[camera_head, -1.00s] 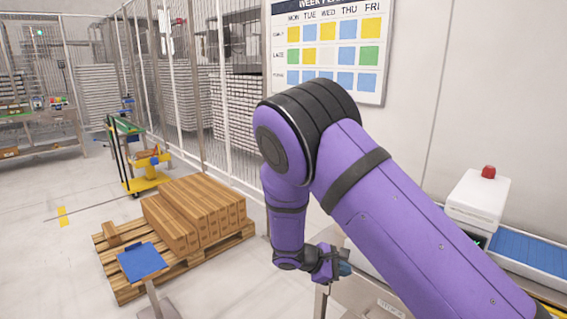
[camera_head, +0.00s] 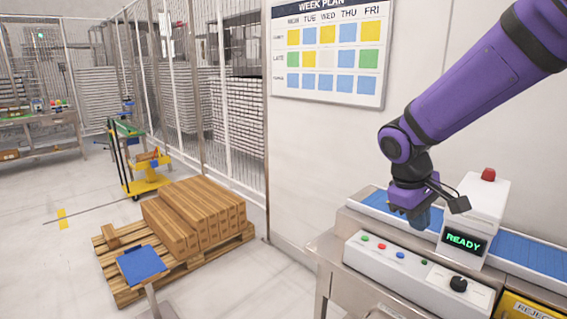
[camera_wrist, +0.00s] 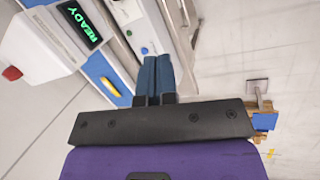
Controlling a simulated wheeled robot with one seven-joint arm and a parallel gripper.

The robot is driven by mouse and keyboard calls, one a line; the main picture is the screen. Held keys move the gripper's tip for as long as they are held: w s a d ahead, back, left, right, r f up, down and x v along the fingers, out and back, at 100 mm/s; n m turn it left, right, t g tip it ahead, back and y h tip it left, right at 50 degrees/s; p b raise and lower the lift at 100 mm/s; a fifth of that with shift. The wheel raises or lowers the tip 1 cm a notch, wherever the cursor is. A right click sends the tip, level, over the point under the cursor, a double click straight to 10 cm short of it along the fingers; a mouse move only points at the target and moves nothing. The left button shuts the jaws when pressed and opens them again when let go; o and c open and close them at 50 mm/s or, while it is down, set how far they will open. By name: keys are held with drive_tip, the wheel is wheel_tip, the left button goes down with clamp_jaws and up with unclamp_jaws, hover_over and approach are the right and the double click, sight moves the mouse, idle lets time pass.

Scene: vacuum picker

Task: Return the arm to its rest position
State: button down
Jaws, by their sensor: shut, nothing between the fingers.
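My purple arm reaches in from the upper right in the head view. My gripper (camera_head: 421,217) hangs over the near part of the conveyor, just left of the machine housing with the lit READY display (camera_head: 464,242). In the wrist view my gripper (camera_wrist: 158,62) shows two blue fingers side by side, shut with nothing between them. The READY display also shows in the wrist view (camera_wrist: 79,24), at the upper left.
A control panel (camera_head: 405,262) with buttons and a black knob stands in front of the blue conveyor belt (camera_head: 530,255). A red button (camera_head: 488,174) tops the housing. Cartons (camera_head: 195,215) lie on a pallet (camera_head: 122,284) at left. Open floor lies further left.

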drive_tip(key=s+d+r+m+t+y, duration=0.1)
drive_tip(key=s+r+m+t+y, duration=0.1)
drive_tip(key=s+r, duration=0.3)
drive_tip(key=s+d+r+m+t+y, duration=0.1)
drive_tip(key=s+r, duration=0.4)
drive_tip(key=s, duration=0.9)
drive_tip(key=d+m+t, duration=0.1)
drive_tip(key=m+t, duration=0.1)
drive_tip(key=shift+s+d+r+m+y, duration=0.2)
drive_tip(key=shift+s+r+m+y, duration=0.05)
drive_tip(key=shift+r+m+y, duration=0.15)
